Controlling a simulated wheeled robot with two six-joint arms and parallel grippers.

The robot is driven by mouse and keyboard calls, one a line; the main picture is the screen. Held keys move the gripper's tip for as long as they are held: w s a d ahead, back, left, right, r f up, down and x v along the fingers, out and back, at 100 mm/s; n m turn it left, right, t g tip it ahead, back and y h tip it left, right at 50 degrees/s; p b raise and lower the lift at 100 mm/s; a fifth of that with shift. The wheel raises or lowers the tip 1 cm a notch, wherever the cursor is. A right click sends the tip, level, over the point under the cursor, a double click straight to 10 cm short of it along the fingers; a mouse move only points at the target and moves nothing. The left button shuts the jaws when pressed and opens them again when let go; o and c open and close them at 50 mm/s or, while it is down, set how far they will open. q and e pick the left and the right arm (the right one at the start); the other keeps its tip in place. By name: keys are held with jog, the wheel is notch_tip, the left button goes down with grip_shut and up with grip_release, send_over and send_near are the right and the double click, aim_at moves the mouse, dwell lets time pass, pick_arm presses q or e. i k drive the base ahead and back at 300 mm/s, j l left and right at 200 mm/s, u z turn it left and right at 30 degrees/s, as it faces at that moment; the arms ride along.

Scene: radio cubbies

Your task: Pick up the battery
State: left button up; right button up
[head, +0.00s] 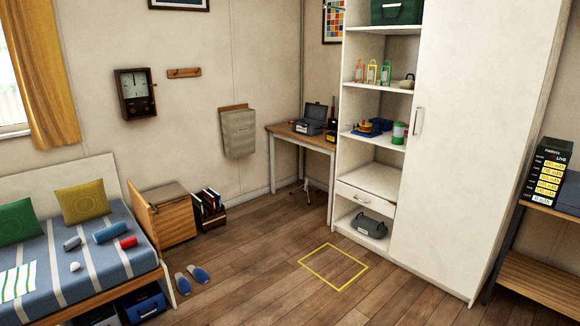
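I cannot tell for certain which thing is the battery. On the striped bed (95,263) lie a grey roll-shaped thing (72,243), a blue cylinder (113,233), a smaller red one (128,242) and a small white thing (75,267). A dark case or radio with a raised lid (309,122) stands on the wooden desk (280,130) in the far corner. Neither of my grippers is in view.
The shelf unit (343,150) holds coloured bottles (372,72) and a green-and-white canister (398,133). A yellow square (333,267) marks the floor. Slippers (190,279) lie by the bed. A black panel with yellow labels (547,177) stands at right. The middle floor is clear.

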aim_at(331, 137)
jog(key=i+l+z, duration=0.1)
jog(key=i, duration=0.8)
jog(key=i+l+z, duration=0.1)
jog(key=i, duration=0.75)
jog(key=i+z, duration=0.1)
jog(key=i, duration=0.8)
jog(key=i+j+z, duration=0.1)
jog(key=i, duration=0.75)
jog(key=i+j+z, duration=0.1)
jog(key=i, duration=0.8)
jog(key=j, duration=0.1)
